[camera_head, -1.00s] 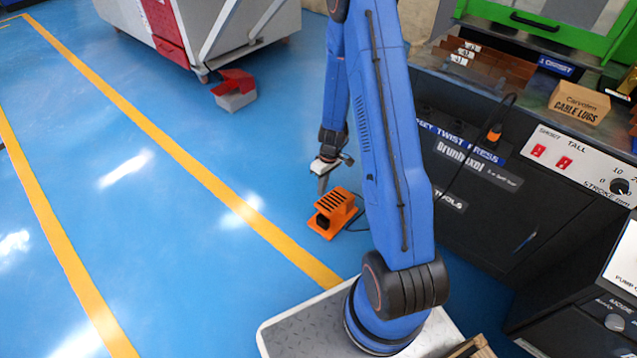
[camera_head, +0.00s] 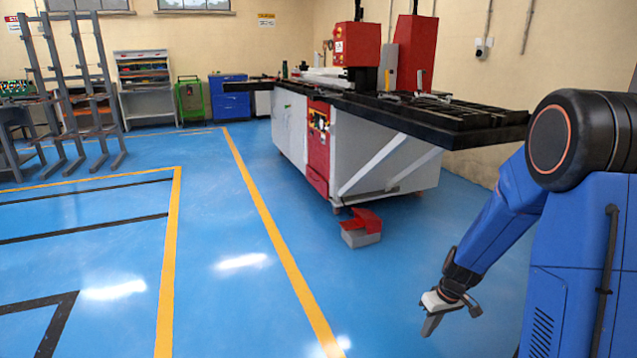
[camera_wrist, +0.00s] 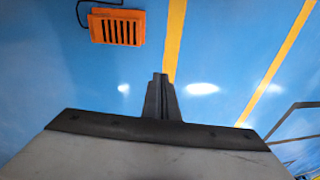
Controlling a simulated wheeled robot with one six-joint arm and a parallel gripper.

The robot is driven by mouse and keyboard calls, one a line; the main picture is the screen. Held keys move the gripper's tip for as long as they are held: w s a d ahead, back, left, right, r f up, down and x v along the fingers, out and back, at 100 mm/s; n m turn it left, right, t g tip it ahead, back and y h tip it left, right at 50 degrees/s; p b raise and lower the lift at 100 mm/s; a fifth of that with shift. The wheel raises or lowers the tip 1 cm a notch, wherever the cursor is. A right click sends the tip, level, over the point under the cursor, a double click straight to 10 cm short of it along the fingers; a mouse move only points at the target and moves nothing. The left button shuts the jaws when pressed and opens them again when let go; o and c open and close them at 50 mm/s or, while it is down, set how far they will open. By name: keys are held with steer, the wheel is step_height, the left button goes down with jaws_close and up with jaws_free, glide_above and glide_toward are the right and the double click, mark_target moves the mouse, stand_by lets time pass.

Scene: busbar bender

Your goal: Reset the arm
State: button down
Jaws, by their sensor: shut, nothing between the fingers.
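My gripper (camera_head: 431,325) hangs at the end of my blue arm at the lower right of the head view, pointing down over the blue floor. In the wrist view its fingers (camera_wrist: 161,80) are together with nothing between them. Below it in the wrist view is bare blue floor with a yellow line. An orange slotted foot pedal (camera_wrist: 116,27) with a black cable lies on the floor at the upper left of the wrist view. It is apart from the gripper.
A grey and red machine (camera_head: 365,145) with a long black bed stands ahead. A red and grey pedal (camera_head: 361,228) is on the floor before it. Grey racks (camera_head: 75,95) and a shelf (camera_head: 147,88) stand at the back left. The floor left of my arm is clear.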

steer(key=s+a+r+t, duration=0.15)
steer(key=s+r, duration=0.25)
steer(key=r, duration=0.7)
steer(key=s+a+r+m+t+h, duration=0.1)
steer(key=s+r, duration=0.7)
steer(key=s, duration=0.3)
steer(key=s+a+r+m+t+h, duration=0.1)
steer(key=s+r+m, duration=0.1)
steer(key=s+r, duration=0.6)
steer(key=s, duration=0.4)
steer(key=shift+r+m+t, duration=0.3)
steer(key=shift+r+t, duration=0.05)
steer(key=shift+r, duration=0.05)
steer(key=shift+s, duration=0.1)
